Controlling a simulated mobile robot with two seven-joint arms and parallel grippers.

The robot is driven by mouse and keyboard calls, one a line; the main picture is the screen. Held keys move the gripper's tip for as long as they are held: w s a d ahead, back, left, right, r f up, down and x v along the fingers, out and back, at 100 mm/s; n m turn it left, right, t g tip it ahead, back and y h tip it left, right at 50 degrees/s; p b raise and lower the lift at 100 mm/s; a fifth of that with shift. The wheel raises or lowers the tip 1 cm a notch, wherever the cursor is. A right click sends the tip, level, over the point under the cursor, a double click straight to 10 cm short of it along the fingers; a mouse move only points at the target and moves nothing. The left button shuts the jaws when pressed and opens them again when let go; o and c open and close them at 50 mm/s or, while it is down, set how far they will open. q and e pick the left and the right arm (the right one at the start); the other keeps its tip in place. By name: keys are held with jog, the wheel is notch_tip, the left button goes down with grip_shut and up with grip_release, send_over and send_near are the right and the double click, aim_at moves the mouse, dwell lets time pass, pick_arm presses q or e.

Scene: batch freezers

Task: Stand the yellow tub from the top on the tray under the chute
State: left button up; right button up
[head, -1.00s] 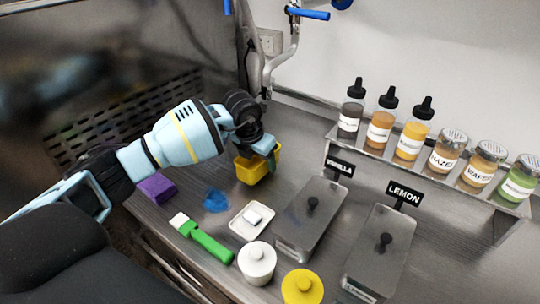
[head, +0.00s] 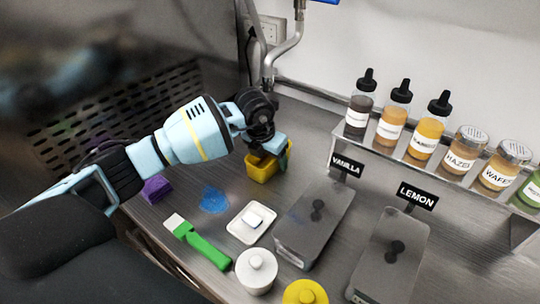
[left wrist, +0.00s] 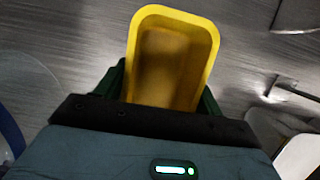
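The yellow tub (head: 259,172) is an open rectangular bin at the back left of the metal counter. It also shows, opening towards the camera, in the left wrist view (left wrist: 173,63). My left gripper (head: 271,152) is over it from above, with its green fingers (left wrist: 163,92) on opposite sides of the tub's walls, shut on it. I cannot tell if the tub's bottom touches the counter. The tray and the chute cannot be made out in these views. My right gripper is not in view.
A purple block (head: 156,188), blue patch (head: 214,200), green-handled brush (head: 205,247), white dish (head: 238,232), white jar (head: 256,270) and yellow jar (head: 305,291) lie in front. Vanilla (head: 315,232) and lemon (head: 392,262) lids are right, below a bottle shelf (head: 410,160). A metal pipe (head: 280,48) stands behind.

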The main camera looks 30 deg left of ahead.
pick_arm(q)
jog(key=o, duration=0.3)
jog(key=shift+r, duration=0.1)
jog(key=shift+r, duration=0.3)
jog(key=v, duration=0.5)
jog(key=shift+s+a+f, duration=0.15)
jog(key=shift+s, duration=0.25)
jog(key=s, duration=0.3)
jog(key=s+a, duration=0.1)
jog(key=s, duration=0.7)
jog(key=shift+a, duration=0.2)
jog(key=shift+o, duration=0.2)
jog(key=shift+s, duration=0.1)
jog(key=shift+o, duration=0.3)
jog(key=shift+f, duration=0.1)
